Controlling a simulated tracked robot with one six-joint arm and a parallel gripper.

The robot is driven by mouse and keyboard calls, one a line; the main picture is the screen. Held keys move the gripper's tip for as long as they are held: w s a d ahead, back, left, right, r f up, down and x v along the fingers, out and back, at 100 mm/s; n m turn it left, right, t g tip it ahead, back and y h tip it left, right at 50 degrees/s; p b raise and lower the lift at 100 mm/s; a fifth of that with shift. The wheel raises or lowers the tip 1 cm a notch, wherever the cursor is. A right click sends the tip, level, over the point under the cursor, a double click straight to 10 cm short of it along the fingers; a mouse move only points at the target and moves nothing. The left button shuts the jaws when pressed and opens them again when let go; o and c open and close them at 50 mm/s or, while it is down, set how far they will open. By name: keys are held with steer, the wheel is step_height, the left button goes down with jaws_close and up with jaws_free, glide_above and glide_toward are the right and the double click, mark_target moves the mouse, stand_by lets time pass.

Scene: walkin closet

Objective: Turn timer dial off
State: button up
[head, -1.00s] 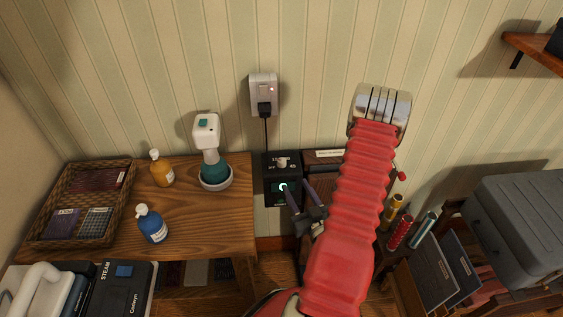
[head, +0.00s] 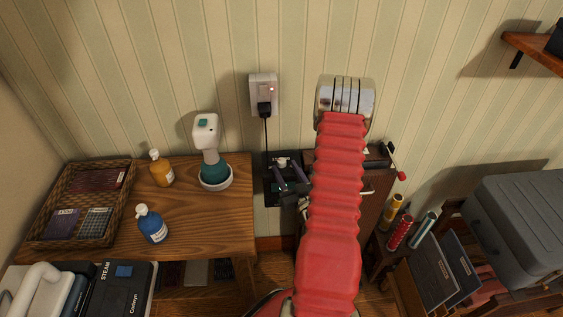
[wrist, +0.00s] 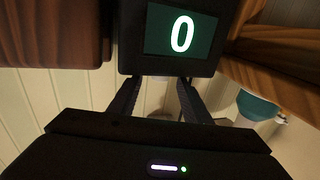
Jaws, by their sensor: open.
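The timer (head: 268,198) is a black box on the wall behind the gap right of the wooden table, partly hidden by my gripper in the head view. Its pale dial (head: 282,161) shows near its top. In the wrist view the timer's screen (wrist: 181,30) reads 0, and a thin pale strip that may be the dial (wrist: 155,78) shows below it. My gripper (head: 284,169) is at the timer, its dark fingers open on either side of the dial. The fingers also show in the wrist view (wrist: 157,84); I cannot tell whether they touch the dial.
A wall outlet (head: 263,92) with a plugged cord is above the timer. A brown cabinet (head: 376,190) is close on the right.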

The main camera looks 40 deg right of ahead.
mark_target(284, 164)
steer(key=shift+x, duration=2.35)
steer(key=shift+c, duration=0.5)
steer(key=c, duration=0.9)
